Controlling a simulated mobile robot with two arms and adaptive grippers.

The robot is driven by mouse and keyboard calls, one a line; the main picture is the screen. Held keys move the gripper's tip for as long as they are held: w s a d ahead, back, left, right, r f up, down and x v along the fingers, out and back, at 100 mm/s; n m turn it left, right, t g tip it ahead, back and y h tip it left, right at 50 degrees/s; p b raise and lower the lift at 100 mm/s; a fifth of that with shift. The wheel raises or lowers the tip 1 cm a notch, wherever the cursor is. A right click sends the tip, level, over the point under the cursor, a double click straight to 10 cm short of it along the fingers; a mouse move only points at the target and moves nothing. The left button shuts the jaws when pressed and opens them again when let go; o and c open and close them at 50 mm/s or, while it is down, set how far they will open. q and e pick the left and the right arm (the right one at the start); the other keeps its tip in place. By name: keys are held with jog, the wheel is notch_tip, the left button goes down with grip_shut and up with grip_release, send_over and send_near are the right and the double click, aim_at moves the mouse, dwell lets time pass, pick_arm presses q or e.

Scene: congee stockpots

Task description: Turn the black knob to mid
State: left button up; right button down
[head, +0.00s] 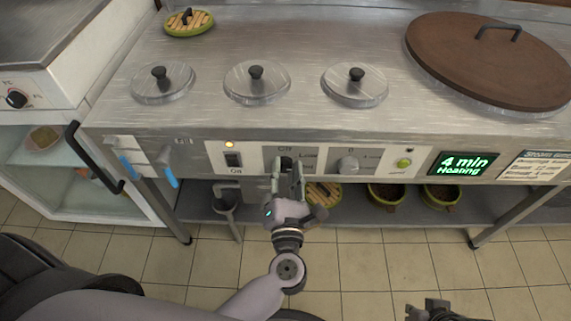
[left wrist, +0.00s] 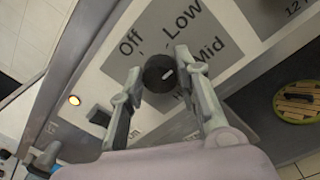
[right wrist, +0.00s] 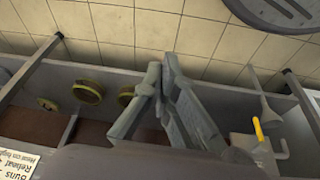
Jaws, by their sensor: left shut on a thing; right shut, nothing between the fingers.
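The black knob (left wrist: 160,73) sits on the grey panel between the fingertips of my left gripper (left wrist: 160,66). My left gripper is shut on its sides. A short white mark on the knob's face points right and slightly up in the left wrist view, roughly toward the "Mid" label (left wrist: 207,48). "Low" and "Off" are printed above and to the left. In the head view my left gripper (head: 289,170) reaches the panel and mostly covers the knob. My right gripper (right wrist: 160,78) is shut and empty; in the head view it shows only at the bottom edge (head: 433,311).
Lidded pots fill the counter. Yellow-green bowls (head: 386,195) stand on the lower shelf.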

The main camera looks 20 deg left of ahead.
pick_arm(q)
jog(key=shift+r+m+p, duration=0.15)
jog(key=shift+m+p, duration=0.45)
jog(key=shift+m, duration=0.1)
jog(key=shift+m+p, duration=0.95)
jog(key=shift+m, duration=0.05)
jog(key=shift+d+m+p, duration=0.1)
jog(key=shift+m+p, duration=0.85)
jog(key=shift+m, duration=0.15)
jog(key=shift+f+m, duration=0.25)
jog(key=shift+m, duration=0.05)
pick_arm(e)
notch_tip(320, 180, down, 15)
jog(key=g, duration=0.1)
jog(key=shift+w+a, duration=0.2)
pick_arm(q)
jog(key=o, duration=1.1)
jog(key=shift+o, duration=0.2)
